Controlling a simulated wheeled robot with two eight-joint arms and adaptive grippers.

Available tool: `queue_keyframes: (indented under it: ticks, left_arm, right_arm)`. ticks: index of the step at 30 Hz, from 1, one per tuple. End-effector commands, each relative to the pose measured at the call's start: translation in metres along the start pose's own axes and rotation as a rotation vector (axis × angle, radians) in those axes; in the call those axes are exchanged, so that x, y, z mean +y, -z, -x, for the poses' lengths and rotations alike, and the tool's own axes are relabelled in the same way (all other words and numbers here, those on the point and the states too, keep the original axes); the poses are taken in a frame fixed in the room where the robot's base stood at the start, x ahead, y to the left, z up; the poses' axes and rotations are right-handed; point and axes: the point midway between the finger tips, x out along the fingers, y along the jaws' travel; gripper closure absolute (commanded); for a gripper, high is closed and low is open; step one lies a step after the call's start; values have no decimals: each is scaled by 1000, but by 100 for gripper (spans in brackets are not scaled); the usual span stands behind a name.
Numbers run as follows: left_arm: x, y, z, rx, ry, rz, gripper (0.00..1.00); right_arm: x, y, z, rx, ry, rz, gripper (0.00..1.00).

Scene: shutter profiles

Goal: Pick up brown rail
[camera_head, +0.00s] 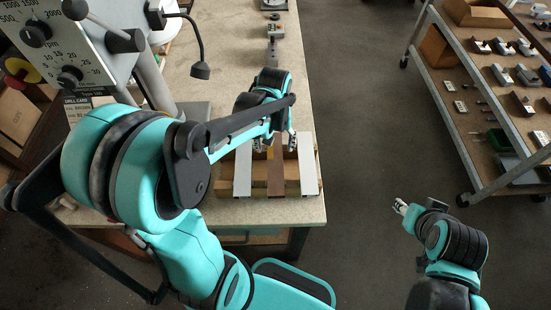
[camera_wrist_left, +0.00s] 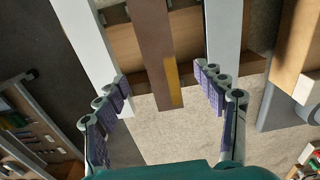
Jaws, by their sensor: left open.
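The brown rail (camera_head: 275,178) lies between two pale rails across a wooden rack on the workbench. In the left wrist view the brown rail (camera_wrist_left: 153,45) runs down between my open fingers, with a yellow patch near its end. My left gripper (camera_head: 275,142) is open over the far end of the rails; its fingers (camera_wrist_left: 165,82) stand apart on either side of the brown rail, with no visible contact. The arm partly hides the far end in the head view. My right gripper (camera_head: 401,207) hangs over the floor, away from the bench; its jaw opening is too small to read.
A pale rail lies on the left (camera_head: 242,170) and another on the right (camera_head: 307,165) of the brown one, close beside it. A drill machine (camera_head: 95,45) stands at the left. A shelf cart (camera_head: 480,95) with parts stands at the right, across open floor (camera_head: 350,110).

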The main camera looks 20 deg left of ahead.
Motion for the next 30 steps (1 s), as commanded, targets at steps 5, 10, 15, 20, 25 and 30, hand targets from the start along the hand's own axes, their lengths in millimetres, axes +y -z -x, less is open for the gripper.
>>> queue_keyframes:
  ticks: [5, 10, 15, 20, 25, 30]
  left_arm:
    - [0, 0, -22, -6, 2, 4, 30]
    - [1, -2, -44, -5, 2, 3, 30]
    - [2, -4, -70, -4, 2, 4, 30]
    - [2, -4, -78, -4, 1, 3, 30]
    - [2, -4, -77, -4, 1, 3, 30]
    - [2, -4, -77, -4, 1, 3, 72]
  right_arm:
    - [0, -4, -6, 0, 0, 0, 60]
    - [0, -9, -12, 0, 0, 0, 60]
    - [0, -14, -19, 0, 0, 0, 60]
    - [0, -14, -20, 0, 0, 0, 60]
    - [0, -14, -19, 0, 0, 0, 60]
    - [0, -14, -19, 0, 0, 0, 60]
